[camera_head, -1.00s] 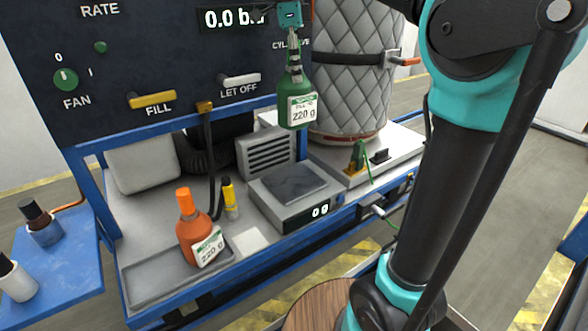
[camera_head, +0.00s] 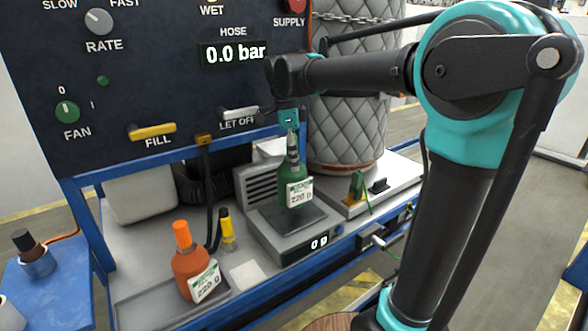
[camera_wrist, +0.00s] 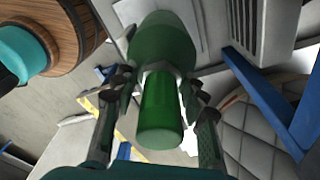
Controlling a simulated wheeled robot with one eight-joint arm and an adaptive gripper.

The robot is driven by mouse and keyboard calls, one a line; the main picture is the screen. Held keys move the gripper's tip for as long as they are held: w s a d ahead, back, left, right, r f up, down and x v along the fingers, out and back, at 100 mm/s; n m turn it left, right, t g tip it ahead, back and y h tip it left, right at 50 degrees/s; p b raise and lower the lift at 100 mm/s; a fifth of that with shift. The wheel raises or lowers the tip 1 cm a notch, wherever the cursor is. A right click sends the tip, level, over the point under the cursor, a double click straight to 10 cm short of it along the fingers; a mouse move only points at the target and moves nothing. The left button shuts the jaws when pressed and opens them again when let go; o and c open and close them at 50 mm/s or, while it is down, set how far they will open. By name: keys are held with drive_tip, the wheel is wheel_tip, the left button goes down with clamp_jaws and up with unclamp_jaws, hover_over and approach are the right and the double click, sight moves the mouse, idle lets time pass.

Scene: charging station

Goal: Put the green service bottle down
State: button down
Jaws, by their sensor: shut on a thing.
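The green service bottle (camera_head: 294,188) hangs upright from my gripper (camera_head: 291,136), its white label reading 220 g. Its lower end is over the dark pan of the scale (camera_head: 292,217); I cannot tell whether it touches. The scale display seems to read 0. In the wrist view my gripper (camera_wrist: 160,95) has its fingers on both sides of the green bottle (camera_wrist: 163,45), closed around its neck.
A yellow tube with a black cap (camera_head: 227,232) stands behind the orange bottle. The control panel (camera_head: 150,80) rises behind the bench. A quilted cylinder (camera_head: 345,130) stands right of the scale. A pale square (camera_head: 246,274) lies on the bench left of the scale.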

drive_tip(key=shift+f, duration=1.75)
drive_tip(key=c, duration=0.9)
unclamp_jaws()
drive_tip(key=shift+f, duration=0.1)
drive_tip(key=shift+o, duration=0.2)
drive_tip(key=r, duration=0.4)
drive_tip(key=a+r, duration=0.1)
drive_tip(key=r, duration=0.7)
drive_tip(key=shift+a, duration=0.25)
